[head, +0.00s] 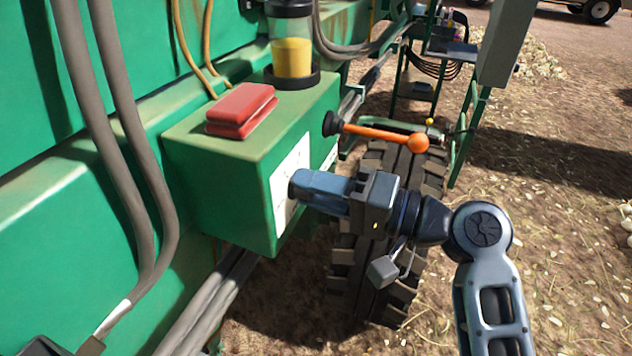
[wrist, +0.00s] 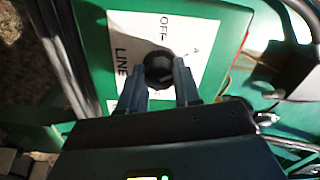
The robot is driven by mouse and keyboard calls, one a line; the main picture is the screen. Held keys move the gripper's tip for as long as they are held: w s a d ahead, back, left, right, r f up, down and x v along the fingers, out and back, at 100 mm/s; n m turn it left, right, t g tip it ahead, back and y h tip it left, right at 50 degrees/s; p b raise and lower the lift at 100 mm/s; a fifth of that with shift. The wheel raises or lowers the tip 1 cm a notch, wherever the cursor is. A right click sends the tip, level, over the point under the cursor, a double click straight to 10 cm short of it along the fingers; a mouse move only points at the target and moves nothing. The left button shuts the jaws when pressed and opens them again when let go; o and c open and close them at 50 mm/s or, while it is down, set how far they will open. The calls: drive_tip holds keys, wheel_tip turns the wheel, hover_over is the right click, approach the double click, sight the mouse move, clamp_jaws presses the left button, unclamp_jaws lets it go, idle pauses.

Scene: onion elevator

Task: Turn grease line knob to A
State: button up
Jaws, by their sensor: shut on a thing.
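The grease line knob (wrist: 157,66) is a round black knob on a white label plate (wrist: 185,30) in the wrist view. The plate reads OFF, LINE and A, turned sideways in the picture. My gripper (wrist: 160,80) has its two fingers on either side of the knob and is shut on it. I cannot tell which mark the knob points to. In the head view my gripper (head: 297,187) meets the plate (head: 289,165) on the front of a green box (head: 222,200); its fingers hide the knob there.
An orange lever (head: 380,133) with a ball end sticks out just above my gripper. A red block (head: 241,108) and a clear jar of yellow grease (head: 291,57) stand on the box. A ribbed tyre (head: 345,255) is below my wrist. Open ground lies right.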

idle(0.4)
drive_tip(key=o, duration=1.1)
drive_tip(key=shift+c, duration=0.2)
drive_tip(key=b+v, duration=0.1)
drive_tip(key=v, duration=0.6)
drive_tip(key=shift+d+b, duration=0.4)
drive_tip(key=shift+s, duration=0.1)
